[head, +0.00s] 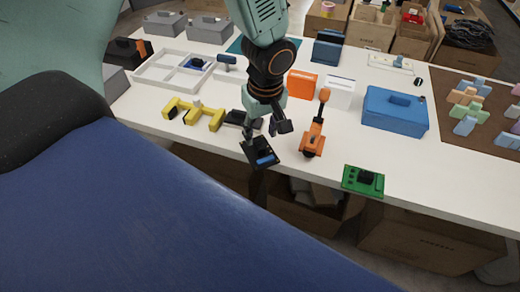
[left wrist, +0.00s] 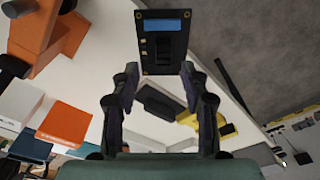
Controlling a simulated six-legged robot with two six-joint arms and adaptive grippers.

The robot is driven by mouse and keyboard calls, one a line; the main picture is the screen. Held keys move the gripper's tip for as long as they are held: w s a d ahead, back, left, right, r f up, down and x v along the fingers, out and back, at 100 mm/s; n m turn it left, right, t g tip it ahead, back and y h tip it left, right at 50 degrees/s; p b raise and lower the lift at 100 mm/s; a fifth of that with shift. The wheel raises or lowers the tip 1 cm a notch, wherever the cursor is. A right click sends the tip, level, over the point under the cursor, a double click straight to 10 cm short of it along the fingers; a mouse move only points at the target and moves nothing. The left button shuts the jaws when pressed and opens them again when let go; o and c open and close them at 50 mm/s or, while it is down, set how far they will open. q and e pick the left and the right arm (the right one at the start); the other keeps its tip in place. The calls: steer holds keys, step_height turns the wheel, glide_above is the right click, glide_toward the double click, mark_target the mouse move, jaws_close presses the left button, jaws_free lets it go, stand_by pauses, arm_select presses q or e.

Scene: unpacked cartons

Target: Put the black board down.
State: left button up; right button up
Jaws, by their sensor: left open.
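The black board (head: 262,153) has a blue strip and is at the table's front edge in the head view. It also shows in the left wrist view (left wrist: 163,45), just beyond the fingertips, with part of it seen against the grey floor. I cannot tell whether it rests on the table or is above it. My left gripper (head: 267,132) is open and right above the board's far end. In the left wrist view its fingers (left wrist: 159,74) stand apart on either side of the board's near end; contact is unclear. My right gripper is not in view.
On the white table (head: 225,147), a yellow part (head: 195,113) and a dark block lie left and behind. An orange tool (head: 316,135) stands close right, with a green board (head: 363,180) and blue case (head: 395,110) farther right. Cartons stand below the front edge.

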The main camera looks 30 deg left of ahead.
mark_target(259, 146)
arm_select(q)
steer(key=f, duration=0.2)
steer(key=f+b, duration=0.1)
steer(key=shift+s+f, duration=0.35)
steer(key=shift+w+d+f, duration=0.1)
steer(key=shift+d+f, duration=0.05)
steer(key=shift+a+f, duration=0.15)
steer(key=shift+a, duration=0.25)
steer(key=shift+c, duration=0.8)
steer(key=shift+d, duration=0.35)
steer(key=c, duration=0.5)
steer(key=shift+a, duration=0.25)
jaws_close()
